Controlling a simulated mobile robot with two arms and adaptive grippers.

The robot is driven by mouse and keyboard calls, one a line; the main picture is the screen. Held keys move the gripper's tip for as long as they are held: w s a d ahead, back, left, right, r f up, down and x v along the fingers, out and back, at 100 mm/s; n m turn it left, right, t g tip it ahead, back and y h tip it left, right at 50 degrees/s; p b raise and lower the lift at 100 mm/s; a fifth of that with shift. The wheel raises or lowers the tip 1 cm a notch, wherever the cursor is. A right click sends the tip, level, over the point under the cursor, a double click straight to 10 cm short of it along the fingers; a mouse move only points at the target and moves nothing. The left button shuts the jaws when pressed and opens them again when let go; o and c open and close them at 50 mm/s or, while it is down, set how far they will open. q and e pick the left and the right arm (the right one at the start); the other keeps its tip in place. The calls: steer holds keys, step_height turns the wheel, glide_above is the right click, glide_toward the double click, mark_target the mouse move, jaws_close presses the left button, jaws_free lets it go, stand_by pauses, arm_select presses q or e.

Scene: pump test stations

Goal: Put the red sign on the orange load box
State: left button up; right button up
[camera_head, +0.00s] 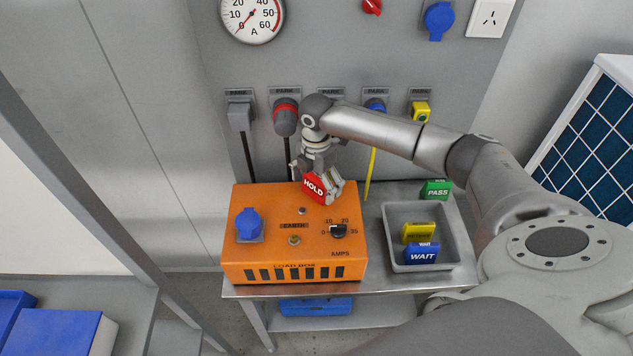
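The red HOLD sign (314,187) is in my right gripper (319,185), whose fingers are on both sides of it. The gripper reaches down over the back part of the top of the orange load box (260,208). I cannot tell whether the sign touches the box top or is just above it. The box stands on a metal bench and has a blue socket, a dial and knobs on top. My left gripper is not in view.
A grey tray (392,240) right of the box holds a yellow sign (419,232) and a blue WAIT sign (422,254). A green PASS sign (437,189) stands behind it. Parked plugs (286,118) and cables hang on the panel behind the box.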

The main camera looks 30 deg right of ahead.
mark_target(316, 175)
step_height(316, 175, up, 12)
steer(key=b, duration=0.3)
steer(key=shift+f, duration=0.2)
steer(key=shift+r, duration=0.35)
stand_by(0.4)
